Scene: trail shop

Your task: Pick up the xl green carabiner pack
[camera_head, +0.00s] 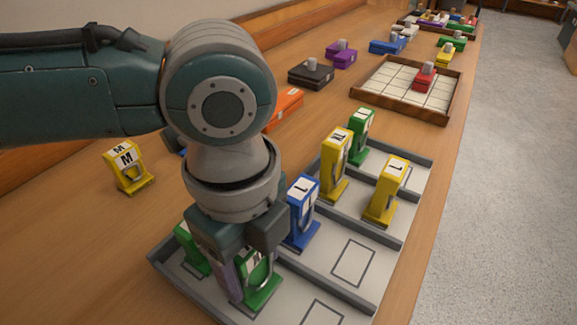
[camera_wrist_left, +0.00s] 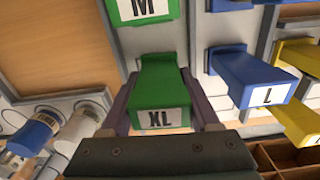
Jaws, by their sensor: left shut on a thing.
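The xl green carabiner pack shows in the left wrist view (camera_wrist_left: 160,82) with its white XL label towards the camera. It sits between the two fingers of my left gripper (camera_wrist_left: 158,100), which is shut on it. In the head view my left gripper (camera_head: 240,272) points down over the front of the grey divided tray (camera_head: 375,281), and part of the green pack (camera_head: 263,292) shows beside the fingers. I cannot tell whether its base is clear of the tray. My right gripper is not in view.
Another green pack (camera_head: 190,252) stands close to the left of the gripper. A blue pack (camera_head: 302,212), yellow packs (camera_head: 335,165) and a further green pack (camera_head: 361,137) stand farther back in the tray. A yellow M pack (camera_head: 127,168) stands on the wooden counter.

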